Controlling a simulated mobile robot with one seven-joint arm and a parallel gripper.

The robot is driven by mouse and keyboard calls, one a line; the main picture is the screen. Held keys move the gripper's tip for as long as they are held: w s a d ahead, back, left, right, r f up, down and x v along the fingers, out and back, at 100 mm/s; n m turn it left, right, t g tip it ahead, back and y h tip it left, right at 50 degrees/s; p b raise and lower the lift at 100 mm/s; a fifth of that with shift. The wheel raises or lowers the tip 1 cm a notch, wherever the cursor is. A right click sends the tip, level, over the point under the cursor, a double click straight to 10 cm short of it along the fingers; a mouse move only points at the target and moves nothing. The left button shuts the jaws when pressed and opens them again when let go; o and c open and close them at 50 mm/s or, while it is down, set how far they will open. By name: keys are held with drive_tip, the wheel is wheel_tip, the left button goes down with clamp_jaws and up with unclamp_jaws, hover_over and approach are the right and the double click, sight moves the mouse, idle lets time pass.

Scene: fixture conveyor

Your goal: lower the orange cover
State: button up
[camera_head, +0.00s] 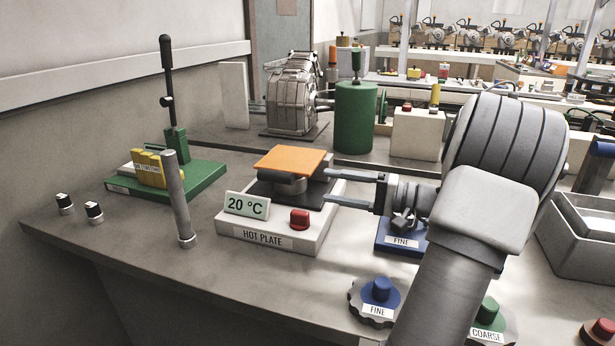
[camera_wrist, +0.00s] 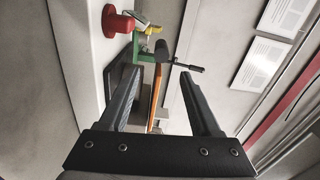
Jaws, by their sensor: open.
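The orange cover (camera_head: 291,160) is a flat square plate, raised and roughly level above the hot plate (camera_head: 262,242). A short round metal piece (camera_head: 287,185) shows beneath it. My gripper (camera_head: 326,185) is open and empty, to the right of the cover with its fingers one above the other, pointing left. In the wrist view the cover (camera_wrist: 154,102) is a thin orange strip seen edge-on, lying between the two open fingers (camera_wrist: 160,72). Whether a finger touches it cannot be told. Any hinge is hidden.
A red button (camera_head: 299,218) and a 20 °C display (camera_head: 246,205) are on the hot plate's front. A grey post (camera_head: 178,200) and a green lever press (camera_head: 177,150) stand left. A green cylinder (camera_head: 355,118) stands behind. Blue FINE (camera_head: 380,289) and green COARSE (camera_head: 488,312) knobs are in front.

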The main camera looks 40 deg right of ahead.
drive_tip(key=shift+p+v, duration=0.3)
drive_tip(key=shift+v, duration=2.05)
